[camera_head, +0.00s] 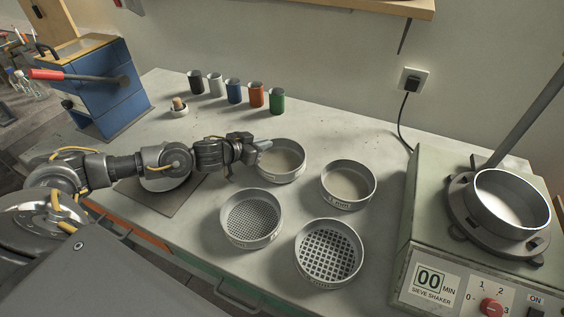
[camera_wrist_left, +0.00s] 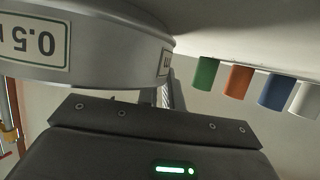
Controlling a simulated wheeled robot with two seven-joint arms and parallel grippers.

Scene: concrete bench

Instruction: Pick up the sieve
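Several round metal sieves stand on the bench. The back left sieve (camera_head: 283,178) has a fine, pale bottom. My left gripper (camera_head: 262,144) is at this sieve's left rim, with the fingertips overlapping the rim. In the left wrist view a sieve wall (camera_wrist_left: 110,55) with a "0.5" label fills the upper left, close to the fingers (camera_wrist_left: 168,95). The finger gap is largely hidden, so I cannot tell whether they are closed on the wall. Other sieves are the fine one at right (camera_head: 349,200), a medium mesh one (camera_head: 252,241) and a coarse one (camera_head: 329,277). My right gripper is out of view.
A sieve shaker (camera_head: 400,265) with a pan (camera_head: 510,225) on top stands at right. Coloured mugs (camera_head: 256,94) line the back left, near a small mortar (camera_head: 179,111). A blue box (camera_head: 105,95) stands left. The bench (camera_head: 330,130) is clear behind the sieves.

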